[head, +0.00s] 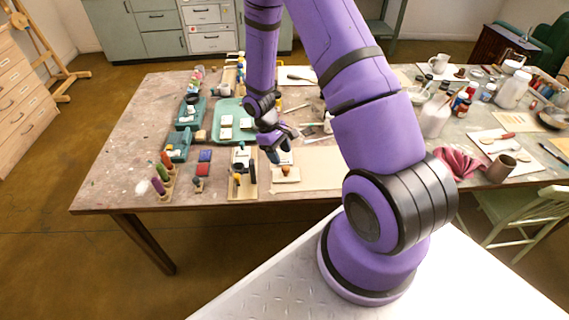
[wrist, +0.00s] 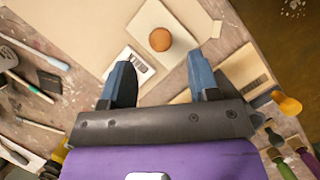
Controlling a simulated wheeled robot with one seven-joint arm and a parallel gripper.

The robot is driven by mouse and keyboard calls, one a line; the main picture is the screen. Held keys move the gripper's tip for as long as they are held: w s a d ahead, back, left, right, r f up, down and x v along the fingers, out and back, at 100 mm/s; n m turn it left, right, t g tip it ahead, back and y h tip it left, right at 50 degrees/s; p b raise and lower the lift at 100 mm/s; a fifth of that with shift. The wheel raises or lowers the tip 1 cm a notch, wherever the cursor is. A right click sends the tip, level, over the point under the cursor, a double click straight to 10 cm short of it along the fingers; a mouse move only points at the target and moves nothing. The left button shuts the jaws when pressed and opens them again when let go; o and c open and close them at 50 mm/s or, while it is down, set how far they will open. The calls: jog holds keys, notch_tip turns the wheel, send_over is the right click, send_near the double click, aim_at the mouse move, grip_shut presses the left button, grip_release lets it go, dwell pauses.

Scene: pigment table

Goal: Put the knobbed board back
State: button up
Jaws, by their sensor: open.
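The knobbed board (head: 281,179) is a small, flat, cream board with a round orange-brown knob on top. It lies near the front edge of the table, on or beside a large beige sheet. In the wrist view the board (wrist: 179,22) is beyond my fingertips, its knob above the gap between them. My gripper (head: 277,156) is open and empty, with blue fingertips, just behind the board and above the table. In the wrist view my gripper (wrist: 160,74) shows both fingers apart. A small white block with dark markings (wrist: 136,72) lies beneath and between the fingers.
A wooden stand (head: 243,186) with a dark part and a yellow knob is just left of the board. A green tray (head: 226,141) with white pieces sits behind it. Brushes and tools lie behind my gripper. The beige sheet (head: 316,178) to the right is clear.

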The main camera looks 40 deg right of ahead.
jog(key=s+a+r+m+t, duration=0.1)
jog(key=a+r+t, duration=0.15)
jog(key=r, duration=1.35)
jog(key=s+a+r+m+t, duration=0.1)
jog(key=s+a+r+t, duration=0.15)
jog(key=r, duration=1.35)
jog(key=s+a+r+m+t, duration=0.1)
jog(key=s+a+r+t, duration=0.1)
jog(key=s+r, duration=0.4)
jog(key=s+a+r+m+t+y, duration=0.1)
jog(key=s+a+r+t, duration=0.1)
jog(key=s+r, duration=0.4)
jog(key=s+a, duration=0.1)
jog(key=s, duration=0.4)
jog(key=shift+s+r+t+y, duration=0.15)
jog(key=shift+r+t+y, duration=0.15)
jog(key=shift+r, duration=0.1)
